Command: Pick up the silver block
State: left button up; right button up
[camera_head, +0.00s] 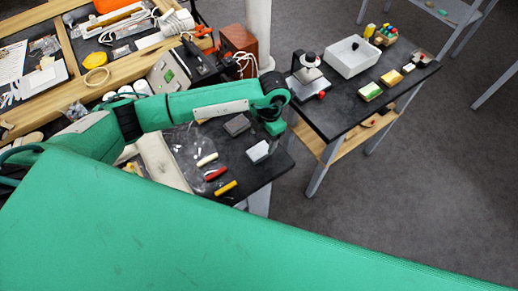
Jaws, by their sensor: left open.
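The silver block (258,151) is a light grey, box-shaped piece on the dark tabletop (228,172), near the right edge of the nearer table. My left arm reaches in from the left and bends down at the wrist. My left gripper (267,136) is above and just behind the silver block in the picture, open and small in view. Its fingertips are hard to make out, and I cannot tell how high they are above the block. My right gripper is not in view.
A darker grey block (237,125) lies left of the gripper. A red-handled tool (215,174), a yellow piece (226,188) and a pale stick (207,160) lie to the left. A second table holds a white bin (351,56) and sponge-like blocks (370,91).

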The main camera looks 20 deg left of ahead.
aim_at(259, 150)
pick_arm(q)
jog(key=shift+s+f, duration=0.1)
jog(key=shift+f, duration=0.5)
jog(key=f+p, duration=0.3)
jog(key=f, duration=0.1)
jog(key=shift+s+a+f, duration=0.1)
jog(key=shift+s+a, duration=0.2)
jog(key=shift+a, duration=0.1)
jog(key=shift+f, duration=0.5)
jog(key=c, duration=1.3)
jog(key=shift+o, duration=0.2)
jog(key=shift+r, duration=0.1)
